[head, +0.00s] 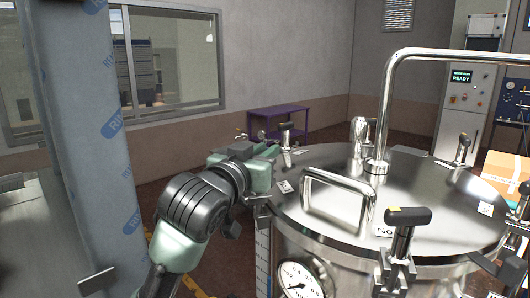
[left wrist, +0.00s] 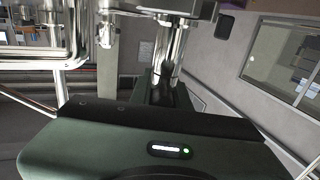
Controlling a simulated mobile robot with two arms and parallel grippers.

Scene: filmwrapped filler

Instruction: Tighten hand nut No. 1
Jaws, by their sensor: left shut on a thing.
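A steel vessel lid (head: 330,215) carries several hand nuts with black T-handles around its rim. My left gripper (head: 268,153) is at the lid's far left edge, shut on the hand nut there (head: 286,128), whose dark handle and post show just beyond the gripper. In the left wrist view the gripper body fills the bottom, and its dark fingers (left wrist: 168,88) meet a shiny metal post (left wrist: 176,50). A small label (head: 285,187) lies on the lid near this nut; its number is too small to read. My right gripper is not in view.
A near hand nut (head: 402,230) stands by a label starting "NO" (head: 385,230). A lid handle (head: 338,205), a bent steel pipe (head: 385,110) and a pressure gauge (head: 298,280) are close by. A film-wrapped column (head: 95,140) stands left. A purple table (head: 290,115) is behind.

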